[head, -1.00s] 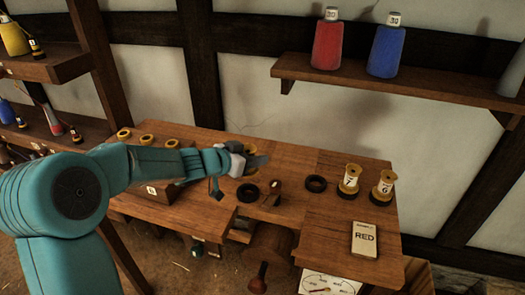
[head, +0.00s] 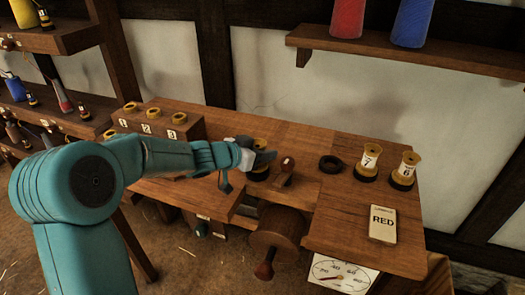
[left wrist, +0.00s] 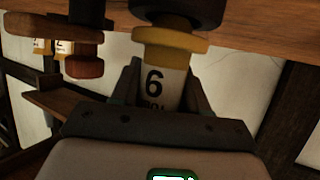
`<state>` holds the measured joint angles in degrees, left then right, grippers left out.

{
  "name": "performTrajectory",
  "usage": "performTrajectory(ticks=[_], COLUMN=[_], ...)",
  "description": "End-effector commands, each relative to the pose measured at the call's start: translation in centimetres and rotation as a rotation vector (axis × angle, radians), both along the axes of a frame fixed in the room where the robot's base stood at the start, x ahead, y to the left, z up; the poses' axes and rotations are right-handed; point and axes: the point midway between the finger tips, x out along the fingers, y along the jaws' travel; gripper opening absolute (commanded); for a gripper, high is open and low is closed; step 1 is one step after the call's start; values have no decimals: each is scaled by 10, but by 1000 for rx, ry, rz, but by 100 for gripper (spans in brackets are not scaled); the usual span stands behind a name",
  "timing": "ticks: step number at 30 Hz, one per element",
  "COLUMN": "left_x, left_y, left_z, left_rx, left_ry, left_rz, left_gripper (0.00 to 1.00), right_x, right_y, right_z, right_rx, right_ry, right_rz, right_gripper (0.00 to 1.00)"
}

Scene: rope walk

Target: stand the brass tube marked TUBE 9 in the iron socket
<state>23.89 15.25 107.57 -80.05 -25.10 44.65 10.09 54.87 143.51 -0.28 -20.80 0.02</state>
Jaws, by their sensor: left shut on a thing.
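My left gripper (head: 262,157) is shut on a brass tube (head: 258,142) at the bench. In the left wrist view the fingers clasp the tube's pale label (left wrist: 157,85). It reads like a 6 there, but the bench is at the top of that view, so upright it is a 9. The tube's brass flange (left wrist: 170,39) meets a black ring-shaped socket (left wrist: 178,13). In the head view this socket (head: 258,176) lies right under the tube, partly hidden by the gripper. I cannot tell how deep the tube sits. My right gripper is not in view.
An empty black ring (head: 330,164) lies to the right. Tubes marked 7 (head: 369,161) and 6 (head: 405,171) stand beyond it. A wooden piece with a red-brown knob (head: 287,164) is close beside the gripper.

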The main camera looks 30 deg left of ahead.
Motion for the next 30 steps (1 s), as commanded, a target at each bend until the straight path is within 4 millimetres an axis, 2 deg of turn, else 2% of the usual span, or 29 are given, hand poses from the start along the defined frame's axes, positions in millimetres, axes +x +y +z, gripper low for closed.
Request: performTrajectory(ticks=[30], left_x=[-1], left_y=[0], left_z=[2], left_rx=[0], left_ry=[-2], left_rz=[0], left_gripper=[5], right_x=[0], right_y=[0], right_z=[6], right_rx=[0], right_ry=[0], right_rz=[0], right_gripper=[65])
